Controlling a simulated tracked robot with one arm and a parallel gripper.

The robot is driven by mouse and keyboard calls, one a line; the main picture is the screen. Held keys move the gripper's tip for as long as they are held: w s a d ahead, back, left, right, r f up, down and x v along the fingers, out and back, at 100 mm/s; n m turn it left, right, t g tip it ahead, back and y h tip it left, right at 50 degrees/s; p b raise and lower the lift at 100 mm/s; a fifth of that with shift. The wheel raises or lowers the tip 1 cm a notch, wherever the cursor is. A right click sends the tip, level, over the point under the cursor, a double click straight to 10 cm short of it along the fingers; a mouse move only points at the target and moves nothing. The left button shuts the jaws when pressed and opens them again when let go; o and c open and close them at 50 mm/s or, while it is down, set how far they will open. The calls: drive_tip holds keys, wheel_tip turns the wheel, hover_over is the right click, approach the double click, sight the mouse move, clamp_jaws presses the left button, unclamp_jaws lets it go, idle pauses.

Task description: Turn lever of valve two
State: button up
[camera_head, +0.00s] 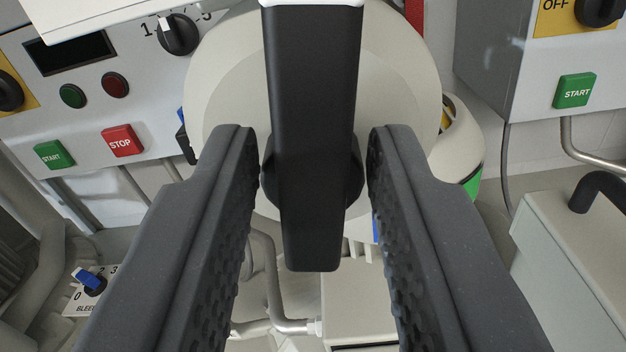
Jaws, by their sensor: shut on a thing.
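A black lever (315,215) hangs almost vertically down the middle of the view, its lower end free and its top running to a pale piece at the upper edge. It stands in front of a round cream body (222,88). My gripper (312,135) has one dark, studded finger on each side of the lever and is shut on it at a wider rounded part behind the handle. No number shows on the lever, so I cannot tell which valve it belongs to.
A grey panel at left has START (54,154) and STOP (122,141) buttons and a black rotary knob (178,35). Another START button (574,90) is on a box at right. A small blue-tipped switch (88,277) sits lower left. Pipes (275,290) run below.

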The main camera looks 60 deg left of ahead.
drive_tip(key=shift+w+f+n+p, duration=0.1)
drive_tip(key=shift+f+n+p, duration=0.2)
drive_tip(key=shift+n, duration=0.6)
drive_tip(key=shift+a, duration=0.1)
drive_tip(key=o, duration=0.7)
drive_tip(key=shift+r, duration=0.15)
drive_tip(key=b+v, duration=0.3)
drive_tip(key=v, duration=1.1)
drive_tip(key=shift+r, duration=0.1)
